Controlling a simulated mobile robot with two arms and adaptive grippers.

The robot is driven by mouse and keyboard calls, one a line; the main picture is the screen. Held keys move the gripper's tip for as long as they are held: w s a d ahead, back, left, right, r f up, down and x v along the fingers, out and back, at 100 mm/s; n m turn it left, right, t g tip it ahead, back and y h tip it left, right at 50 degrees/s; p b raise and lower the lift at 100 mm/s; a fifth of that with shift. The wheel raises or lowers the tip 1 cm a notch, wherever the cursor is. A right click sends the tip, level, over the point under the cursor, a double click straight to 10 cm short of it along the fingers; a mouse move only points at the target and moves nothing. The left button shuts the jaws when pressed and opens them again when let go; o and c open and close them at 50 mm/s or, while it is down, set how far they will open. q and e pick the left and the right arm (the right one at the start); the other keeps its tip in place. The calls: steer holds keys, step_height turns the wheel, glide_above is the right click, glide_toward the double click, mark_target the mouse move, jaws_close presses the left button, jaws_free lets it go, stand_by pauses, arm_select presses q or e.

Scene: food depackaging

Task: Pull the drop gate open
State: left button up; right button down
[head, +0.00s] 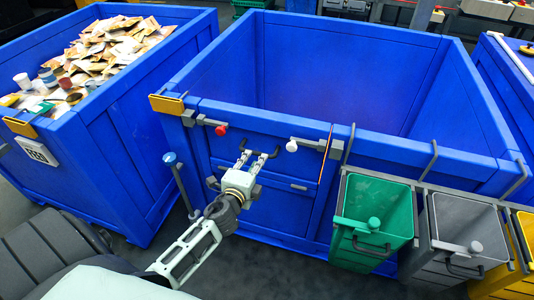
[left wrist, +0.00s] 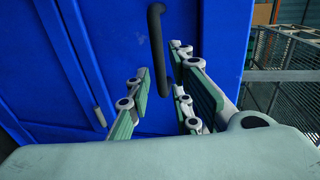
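The drop gate (head: 232,146) is a blue panel in the front wall of the empty blue bin, and it stands upright. A dark bar handle is on its face, and it also shows in the left wrist view (left wrist: 157,30). My left gripper (head: 258,156) is at the handle. In the left wrist view, its fingers are apart (left wrist: 162,66), with the handle between them, closer to the right finger. I cannot tell whether they touch it. A latch with a red knob (head: 221,130) and one with a white knob (head: 292,146) sit along the gate's top. My right gripper is not in view.
A blue bin (head: 130,125) full of food packs stands at the left. Green (head: 374,190), grey (head: 465,215) and yellow small bins hang at the front right. A post with a blue-grey knob (head: 170,158) stands left of the gate. A wire rack (left wrist: 285,75) is in the left wrist view.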

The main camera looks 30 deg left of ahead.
mark_target(260, 154)
arm_select(q)
steer(key=x, duration=0.4)
steer(key=shift+w+f, duration=0.1)
steer(key=shift+w, duration=0.1)
steer(key=shift+w+f, duration=0.1)
steer(key=shift+w, duration=0.4)
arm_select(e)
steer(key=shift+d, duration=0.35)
arm_select(q)
steer(key=c, duration=0.5)
jaws_close()
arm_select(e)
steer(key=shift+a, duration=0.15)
